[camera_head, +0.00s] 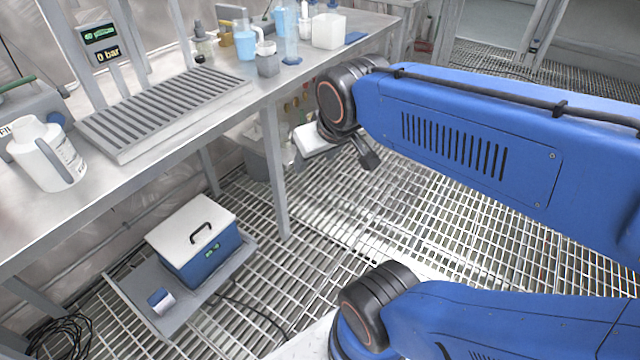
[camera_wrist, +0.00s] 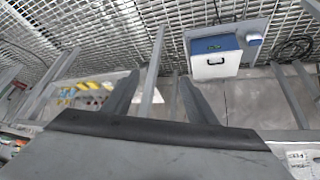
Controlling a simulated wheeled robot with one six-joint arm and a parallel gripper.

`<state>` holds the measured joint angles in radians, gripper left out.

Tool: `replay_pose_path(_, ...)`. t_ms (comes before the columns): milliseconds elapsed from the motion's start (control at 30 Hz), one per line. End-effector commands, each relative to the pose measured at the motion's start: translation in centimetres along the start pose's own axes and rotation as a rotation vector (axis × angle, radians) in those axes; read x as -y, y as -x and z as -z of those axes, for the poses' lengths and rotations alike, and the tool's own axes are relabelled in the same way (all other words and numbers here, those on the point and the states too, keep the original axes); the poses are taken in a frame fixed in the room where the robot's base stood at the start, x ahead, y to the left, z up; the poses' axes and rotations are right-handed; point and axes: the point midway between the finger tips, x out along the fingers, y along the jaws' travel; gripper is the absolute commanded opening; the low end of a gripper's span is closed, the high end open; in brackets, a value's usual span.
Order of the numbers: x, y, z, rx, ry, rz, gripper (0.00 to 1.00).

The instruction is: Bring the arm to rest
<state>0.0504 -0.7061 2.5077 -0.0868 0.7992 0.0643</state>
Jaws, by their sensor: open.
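My blue arm (camera_head: 470,135) reaches in from the right of the head view, bent, with its dark wrist joint (camera_head: 338,100) beside the front edge of the steel bench (camera_head: 160,150). My gripper (camera_wrist: 160,85) shows in the wrist view with its two dark fingers spread apart and nothing between them. In the head view it is mostly hidden by the wrist, and only a dark part shows below the joint. The gripper hangs over the grated floor, apart from the bench.
A blue cool box with a white lid (camera_head: 195,240) stands on a low grey platform (camera_head: 125,290) under the bench. On the bench are a slotted rack (camera_head: 165,110), a white jug (camera_head: 45,150) and several beakers and bottles. The grated floor (camera_head: 270,215) between is mostly free.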

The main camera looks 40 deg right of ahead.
Motion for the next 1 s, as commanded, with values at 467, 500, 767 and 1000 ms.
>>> replay_pose_path(467,2.6,1.4,-6.0,0.129,0.057,0.087,0.52)
replay_pose_path(500,2.6,1.4,-6.0,0.129,0.057,0.086,0.52)
replay_pose_path(767,2.6,1.4,-6.0,0.128,0.056,0.086,0.52)
replay_pose_path(1000,2.6,1.4,-6.0,0.128,0.056,0.086,0.52)
